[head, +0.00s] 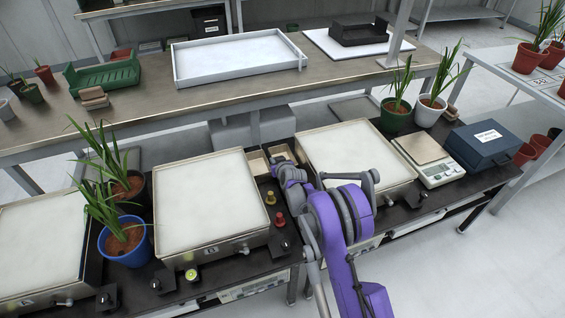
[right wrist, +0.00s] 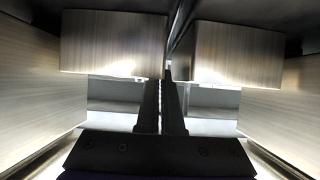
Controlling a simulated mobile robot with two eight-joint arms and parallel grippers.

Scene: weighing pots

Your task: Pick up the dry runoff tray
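Two small beige-lined trays sit side by side between the middle and right weighing pans in the head view: a left one (head: 257,163) and a right one (head: 279,151). I cannot tell which is the dry runoff tray. My right gripper (head: 280,168) reaches down at the right small tray, and its arm hides part of it. In the right wrist view the gripper's fingers (right wrist: 166,85) are close together between two brushed-metal blocks (right wrist: 115,45). Whether a thin edge lies between the fingertips cannot be seen. My left gripper is not in view.
Potted plants (head: 124,240) crowd the left of the middle pan (head: 205,205). The right pan (head: 355,158), a scale (head: 425,155) and a blue box (head: 484,143) lie to the right. A white tray (head: 238,57) and black tray (head: 358,33) stand on the back bench.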

